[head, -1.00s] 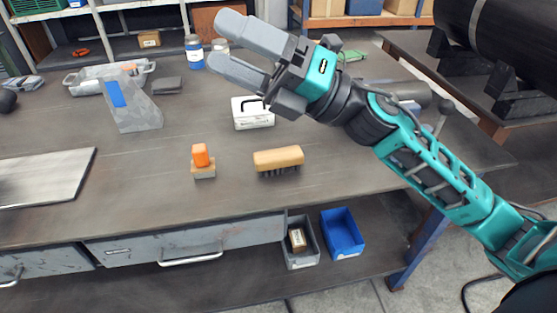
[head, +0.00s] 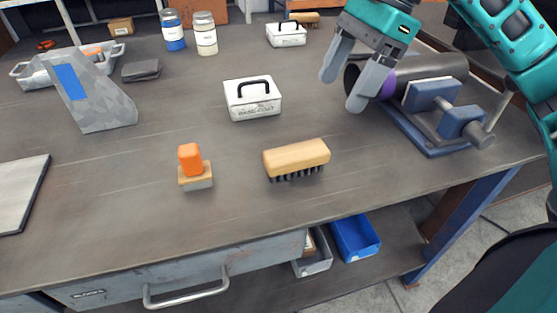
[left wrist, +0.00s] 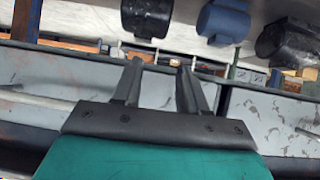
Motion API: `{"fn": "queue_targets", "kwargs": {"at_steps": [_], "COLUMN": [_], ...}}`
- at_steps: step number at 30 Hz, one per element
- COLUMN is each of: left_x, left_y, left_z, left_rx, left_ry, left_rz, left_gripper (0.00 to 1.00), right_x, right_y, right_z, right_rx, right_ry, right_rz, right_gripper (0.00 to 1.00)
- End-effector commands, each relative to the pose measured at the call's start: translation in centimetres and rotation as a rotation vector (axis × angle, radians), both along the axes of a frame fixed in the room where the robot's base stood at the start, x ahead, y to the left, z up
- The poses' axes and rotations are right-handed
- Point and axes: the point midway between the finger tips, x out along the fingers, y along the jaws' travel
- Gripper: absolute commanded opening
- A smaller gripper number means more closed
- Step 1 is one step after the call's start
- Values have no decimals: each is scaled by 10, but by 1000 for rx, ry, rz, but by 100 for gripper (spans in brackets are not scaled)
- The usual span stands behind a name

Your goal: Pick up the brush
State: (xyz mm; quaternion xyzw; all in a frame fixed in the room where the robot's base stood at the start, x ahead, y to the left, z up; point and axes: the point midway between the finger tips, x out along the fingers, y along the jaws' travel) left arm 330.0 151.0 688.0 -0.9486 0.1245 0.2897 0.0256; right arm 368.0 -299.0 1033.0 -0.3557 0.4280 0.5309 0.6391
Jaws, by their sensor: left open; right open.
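The brush (head: 296,157) lies on the workbench near its front edge in the head view, with a light wooden back on top and dark bristles facing down. My right gripper (head: 344,92) is open and empty, above the bench to the right of and behind the brush, close to a dark pipe. My left gripper (left wrist: 155,75) shows only in the left wrist view, open with nothing between its fingers. The brush cannot be made out in that view. A second brush-like wooden piece (head: 304,19) lies at the back of the bench.
An orange-handled block (head: 193,168) stands left of the brush, and a white box (head: 252,99) behind it. The dark pipe (head: 432,70) rests in a blue vise (head: 444,125) at right. Jars (head: 204,35) stand at the back.

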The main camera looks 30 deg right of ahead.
Motion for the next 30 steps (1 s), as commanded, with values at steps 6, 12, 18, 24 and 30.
{"fn": "queue_targets", "kwargs": {"at_steps": [6, 12, 18, 24, 30], "left_x": [1, 1, 1, 1, 1], "left_y": [-3, -3, -3, -3, -3], "left_z": [-10, -18, -22, -24, -29], "left_rx": [-6, -6, -6, -7, -7], "left_ry": [0, 0, -1, 0, 0], "left_rz": [-6, -6, -5, -5, -4], "left_gripper": [43, 43, 43, 43, 43], "right_x": [0, 2, 5, 7, 10], "right_y": [4, 19, 29, 38, 53], "right_z": [-23, -57, -80, -93, -120], "right_rx": [1, 2, 3, 5, 4], "right_ry": [3, 5, 3, 3, 4], "right_rz": [1, 2, 2, 4, 2], "right_gripper": [77, 77, 77, 77, 77]}}
